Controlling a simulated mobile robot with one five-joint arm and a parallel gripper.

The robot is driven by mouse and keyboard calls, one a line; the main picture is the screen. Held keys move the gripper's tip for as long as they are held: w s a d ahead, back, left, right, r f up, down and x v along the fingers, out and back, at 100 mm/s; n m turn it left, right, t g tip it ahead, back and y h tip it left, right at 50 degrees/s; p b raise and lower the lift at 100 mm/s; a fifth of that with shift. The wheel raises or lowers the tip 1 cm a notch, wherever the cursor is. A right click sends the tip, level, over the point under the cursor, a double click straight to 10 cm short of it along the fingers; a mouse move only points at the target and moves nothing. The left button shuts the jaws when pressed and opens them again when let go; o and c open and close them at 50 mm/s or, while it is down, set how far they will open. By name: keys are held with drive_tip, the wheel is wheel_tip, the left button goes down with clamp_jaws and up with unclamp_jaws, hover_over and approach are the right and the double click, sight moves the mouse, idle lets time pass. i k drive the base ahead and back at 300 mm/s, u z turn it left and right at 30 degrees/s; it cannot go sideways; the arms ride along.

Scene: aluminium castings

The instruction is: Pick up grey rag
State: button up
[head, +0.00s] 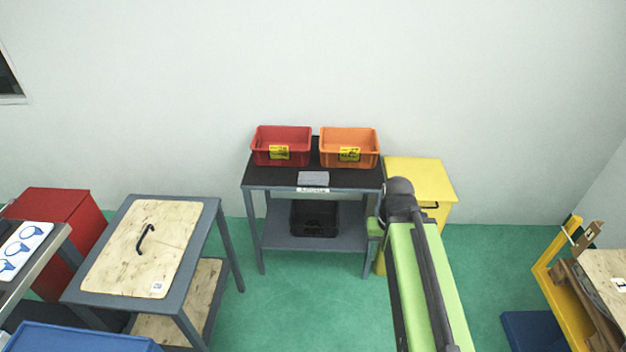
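A small grey rag (313,178) lies flat and folded near the front edge of the black-topped table (270,176), in the head view. It sits in front of the red bin and the orange bin. My green arm reaches up from the bottom right towards the right side of this table. Its dark end part is in front of the table's right leg, to the right of the rag. The fingers of my gripper cannot be made out, and nothing is seen held.
A red bin (281,146) and an orange bin (350,148) stand on the table's back half. A black crate (314,218) is on the lower shelf. A yellow cabinet (425,180) stands to the right, a wood-topped table (190,240) to the left. Green floor lies open between.

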sight(319, 178)
drive_tip(key=u, duration=0.25)
drive_tip(key=i, duration=0.55)
drive_tip(key=u, duration=0.8)
drive_tip(key=i, duration=1.2)
drive_tip(key=u, duration=0.75)
